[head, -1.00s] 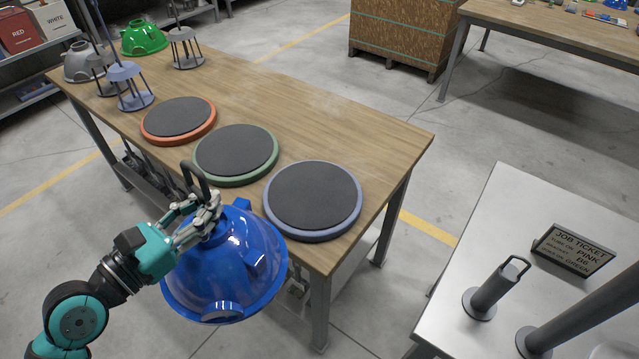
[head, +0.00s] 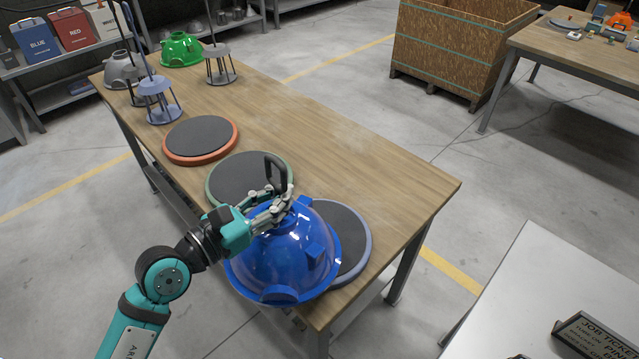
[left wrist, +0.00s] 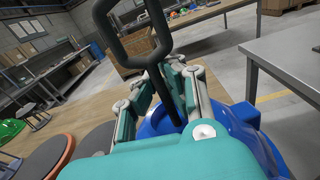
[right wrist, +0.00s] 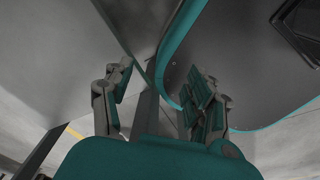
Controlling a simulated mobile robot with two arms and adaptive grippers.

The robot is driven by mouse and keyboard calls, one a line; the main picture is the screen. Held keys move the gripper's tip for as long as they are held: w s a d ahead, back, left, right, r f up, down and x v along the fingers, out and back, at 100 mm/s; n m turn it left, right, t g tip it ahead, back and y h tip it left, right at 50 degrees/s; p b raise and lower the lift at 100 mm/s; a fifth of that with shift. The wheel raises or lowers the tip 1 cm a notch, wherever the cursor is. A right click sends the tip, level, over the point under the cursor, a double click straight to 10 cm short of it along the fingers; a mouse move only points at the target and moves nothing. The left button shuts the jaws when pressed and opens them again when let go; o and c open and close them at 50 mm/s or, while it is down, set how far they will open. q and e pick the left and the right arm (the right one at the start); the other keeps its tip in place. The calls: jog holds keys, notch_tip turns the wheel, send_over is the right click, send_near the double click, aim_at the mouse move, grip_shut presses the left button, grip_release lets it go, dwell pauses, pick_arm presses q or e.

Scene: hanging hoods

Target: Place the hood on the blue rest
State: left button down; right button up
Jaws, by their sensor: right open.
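The glossy blue hood (head: 285,258) hangs below my left gripper (head: 280,195), over the near edge of the wooden table. It partly covers the blue rest (head: 352,240), a round dark pad with a blue-grey rim. I cannot tell whether the hood touches the rest. My left gripper is shut on the hood's dark loop handle, which stands up between the fingers in the left wrist view (left wrist: 160,75). The hood's blue top also shows there (left wrist: 240,120). My right gripper (right wrist: 155,95) is open and empty in the right wrist view.
A green-rimmed rest (head: 240,180) and an orange-rimmed rest (head: 200,138) lie along the wooden table (head: 330,150), both empty. A green hood (head: 182,50), a grey hood (head: 118,70) and small stands are at the far end. A light table (head: 540,300) with a job ticket sign (head: 595,340) is at right.

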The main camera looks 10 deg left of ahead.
pick_arm(q)
jog(key=p+x, duration=0.1)
jog(key=x, duration=0.6)
jog(key=shift+w+d+f, duration=0.1)
jog(key=shift+w+d, duration=0.15)
jog(key=shift+w, duration=0.05)
jog(key=f, duration=0.1)
jog(key=w+f, duration=0.1)
jog(key=d+f, duration=0.1)
jog(key=f, duration=0.1)
jog(key=shift+w, duration=0.35)
pick_arm(e)
jog(key=shift+w+d+r, duration=0.25)
jog(key=shift+r, duration=0.2)
jog(key=shift+w+d+r, duration=0.2)
jog(key=shift+w+r, duration=0.05)
jog(key=shift+r, duration=0.15)
pick_arm(q)
jog(key=shift+d, duration=0.1)
jog(key=c, duration=1.9)
grip_release()
jog(key=shift+f, duration=0.1)
jog(key=o, duration=0.4)
pick_arm(e)
jog(key=shift+a, duration=0.3)
